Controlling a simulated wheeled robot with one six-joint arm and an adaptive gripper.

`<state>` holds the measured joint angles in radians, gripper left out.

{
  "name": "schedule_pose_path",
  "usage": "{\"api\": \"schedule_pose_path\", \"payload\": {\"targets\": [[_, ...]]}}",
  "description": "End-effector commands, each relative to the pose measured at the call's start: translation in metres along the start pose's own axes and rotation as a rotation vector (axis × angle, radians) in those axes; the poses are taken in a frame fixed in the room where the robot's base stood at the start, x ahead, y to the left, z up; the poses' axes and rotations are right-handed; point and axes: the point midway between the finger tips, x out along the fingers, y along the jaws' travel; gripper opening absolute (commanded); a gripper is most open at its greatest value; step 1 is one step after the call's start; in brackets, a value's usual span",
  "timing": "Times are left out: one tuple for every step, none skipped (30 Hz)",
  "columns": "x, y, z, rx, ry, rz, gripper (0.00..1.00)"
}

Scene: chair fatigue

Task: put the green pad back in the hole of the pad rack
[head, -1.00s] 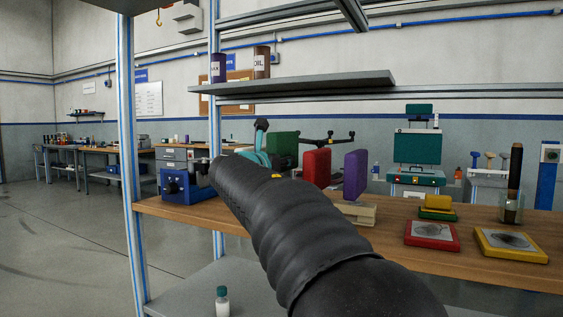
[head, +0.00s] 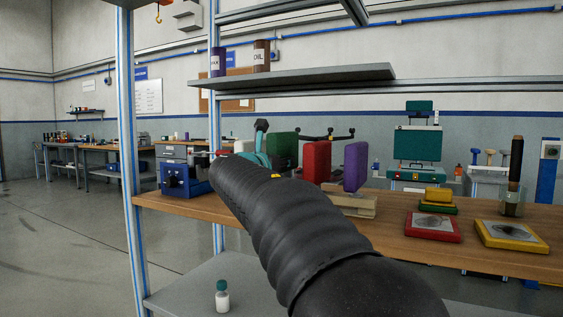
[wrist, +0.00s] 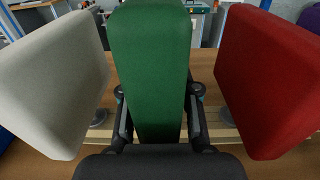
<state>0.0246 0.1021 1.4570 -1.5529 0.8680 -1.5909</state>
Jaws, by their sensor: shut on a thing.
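My gripper (wrist: 157,105) is shut on the green pad (wrist: 150,60), one finger along each side. The pad stands upright between a pale grey pad (wrist: 55,85) on the left and a red pad (wrist: 268,80) on the right in the wrist view. The beige pad rack (wrist: 215,133) runs beneath them. The green pad's lower end and the hole are hidden by my gripper. In the head view the green pad (head: 284,150) is behind the red pad (head: 317,161), its top higher; my arm hides the gripper's fingers.
A purple pad (head: 355,166) stands at the near end of the rack (head: 352,204). Red (head: 432,227) and yellow (head: 510,235) trays lie to the right. A metal shelf (head: 300,79) hangs above.

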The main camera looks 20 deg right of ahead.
Motion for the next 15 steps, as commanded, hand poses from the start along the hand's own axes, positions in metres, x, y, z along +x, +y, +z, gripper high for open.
{"api": "schedule_pose_path", "payload": {"targets": [[-0.0003, -0.0003, -0.0008, 0.001, -0.002, 0.0, 0.0], [-0.0003, -0.0003, -0.0015, 0.0, -0.002, 0.0, 0.0], [-0.0002, -0.0003, -0.0023, 0.0, -0.002, 0.0, 0.0], [-0.0002, -0.0003, -0.0029, 0.0, -0.002, 0.0, 0.0], [-0.0002, -0.0003, -0.0036, 0.0, -0.002, 0.0, 0.0], [-0.0002, -0.0003, -0.0044, 0.0, -0.002, 0.0, 0.0], [-0.0002, -0.0003, -0.005, 0.0, -0.002, 0.0, 0.0], [-0.0002, -0.0003, -0.0057, 0.0, -0.002, 0.0, 0.0], [-0.0002, -0.0003, -0.0065, 0.0, -0.002, 0.0, 0.0], [-0.0002, -0.0003, -0.0071, 0.0, -0.002, 0.0, 0.0], [-0.0002, -0.0003, -0.0078, 0.0, -0.002, 0.0, 0.0], [-0.0002, -0.0003, -0.0086, 0.0, -0.002, 0.0, 0.0], [-0.0002, -0.0003, -0.0092, 0.0, -0.002, 0.0, 0.0], [-0.0002, -0.0003, -0.0098, 0.0, -0.002, 0.0, 0.0], [-0.0002, -0.0003, -0.0107, 0.0, -0.002, 0.0, 0.0]]}}
